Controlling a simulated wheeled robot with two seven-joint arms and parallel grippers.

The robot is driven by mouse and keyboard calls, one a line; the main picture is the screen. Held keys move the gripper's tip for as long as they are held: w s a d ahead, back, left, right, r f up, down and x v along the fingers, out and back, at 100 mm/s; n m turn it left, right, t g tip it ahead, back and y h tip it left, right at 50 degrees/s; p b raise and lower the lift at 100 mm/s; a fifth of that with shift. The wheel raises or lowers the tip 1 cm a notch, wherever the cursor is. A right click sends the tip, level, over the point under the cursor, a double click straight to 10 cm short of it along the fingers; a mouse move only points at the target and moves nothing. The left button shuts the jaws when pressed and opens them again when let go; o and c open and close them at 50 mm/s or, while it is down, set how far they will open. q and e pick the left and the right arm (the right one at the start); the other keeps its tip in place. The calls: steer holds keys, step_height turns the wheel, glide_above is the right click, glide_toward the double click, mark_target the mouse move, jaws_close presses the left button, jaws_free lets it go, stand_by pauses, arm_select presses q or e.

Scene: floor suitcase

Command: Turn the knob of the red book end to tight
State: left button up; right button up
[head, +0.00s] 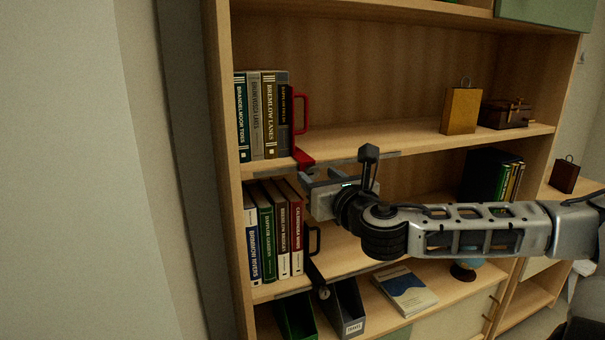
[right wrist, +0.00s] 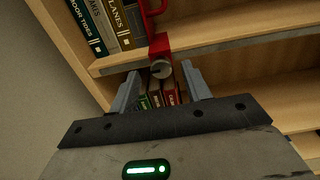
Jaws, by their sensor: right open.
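The red book end (head: 302,114) stands on the upper shelf, against the right side of a row of books. Its red clamp (head: 303,158) reaches over the shelf's front edge. In the right wrist view its round grey knob (right wrist: 161,69) shows below the red clamp (right wrist: 159,46). My right gripper (head: 307,186) is open just below and in front of that clamp. In the right wrist view the fingers of my right gripper (right wrist: 160,75) are apart on either side of the knob, with visible gaps. I cannot tell how far the knob is turned. My left gripper is out of view.
Books (head: 262,116) fill the upper shelf's left end. A second row (head: 275,230) with a black book end (head: 314,240) stands below. A gold box (head: 461,110) and brown box (head: 505,113) sit far right. The upper shelf's middle is clear.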

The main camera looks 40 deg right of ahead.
steer(key=shift+x, duration=0.9)
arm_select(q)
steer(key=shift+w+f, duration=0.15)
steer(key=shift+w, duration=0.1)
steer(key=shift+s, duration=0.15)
arm_select(e)
steer(key=c, duration=1)
